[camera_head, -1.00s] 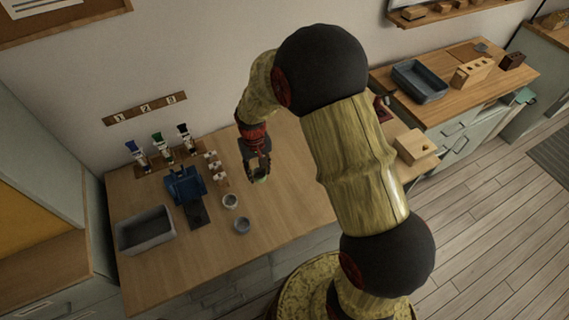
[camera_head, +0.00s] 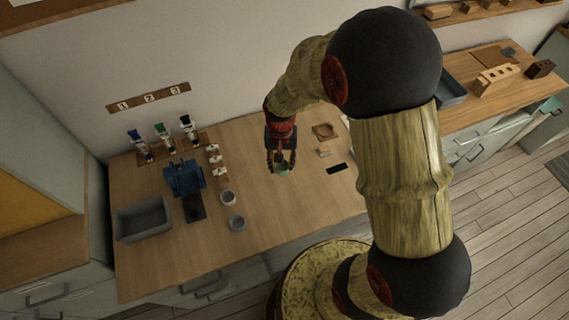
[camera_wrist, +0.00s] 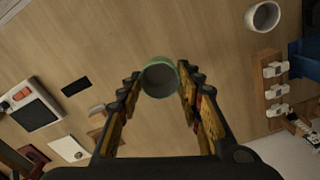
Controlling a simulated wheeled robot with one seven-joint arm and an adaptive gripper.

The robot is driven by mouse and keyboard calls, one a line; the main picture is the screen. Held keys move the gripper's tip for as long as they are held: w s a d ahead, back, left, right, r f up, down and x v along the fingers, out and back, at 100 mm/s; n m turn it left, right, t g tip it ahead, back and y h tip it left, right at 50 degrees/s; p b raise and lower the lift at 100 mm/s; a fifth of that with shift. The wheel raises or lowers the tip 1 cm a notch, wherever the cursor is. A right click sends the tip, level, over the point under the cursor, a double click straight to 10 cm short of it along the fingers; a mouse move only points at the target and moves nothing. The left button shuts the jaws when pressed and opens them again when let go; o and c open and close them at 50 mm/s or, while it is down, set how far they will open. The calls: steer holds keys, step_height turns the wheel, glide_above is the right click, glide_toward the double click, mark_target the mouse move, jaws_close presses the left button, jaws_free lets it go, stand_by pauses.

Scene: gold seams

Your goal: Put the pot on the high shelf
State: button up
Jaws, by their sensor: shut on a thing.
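A small green-rimmed pot (camera_wrist: 160,65) is between the fingertips of my gripper (camera_wrist: 158,80) in the wrist view. My gripper is shut on it, with a finger on either side, and I look down into its dark inside. In the head view my gripper (camera_head: 281,163) hangs over the middle of the wooden workbench, and only a bit of the green pot (camera_head: 283,173) shows below the fingers. A wooden wall shelf (camera_head: 478,18) is at the top right, partly cut off, with several blocks on it.
My arm hides part of the right side. A second bench (camera_head: 500,100) stands there.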

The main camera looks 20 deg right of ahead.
mark_target(285, 163)
steer(key=w+d+f, duration=0.1)
steer(key=f, duration=0.1)
steer(key=w+d+f+b, duration=0.1)
steer(key=w+f, duration=0.1)
steer(key=w+d+f, duration=0.1)
steer(key=w+f, duration=0.1)
steer(key=shift+d+f, duration=0.1)
steer(key=shift+f, duration=0.05)
steer(key=shift+w+d+f+b, duration=0.1)
steer(key=shift+f+b, duration=0.5)
steer(key=shift+f, duration=1)
steer(key=shift+f, duration=0.1)
steer(key=o, duration=0.8)
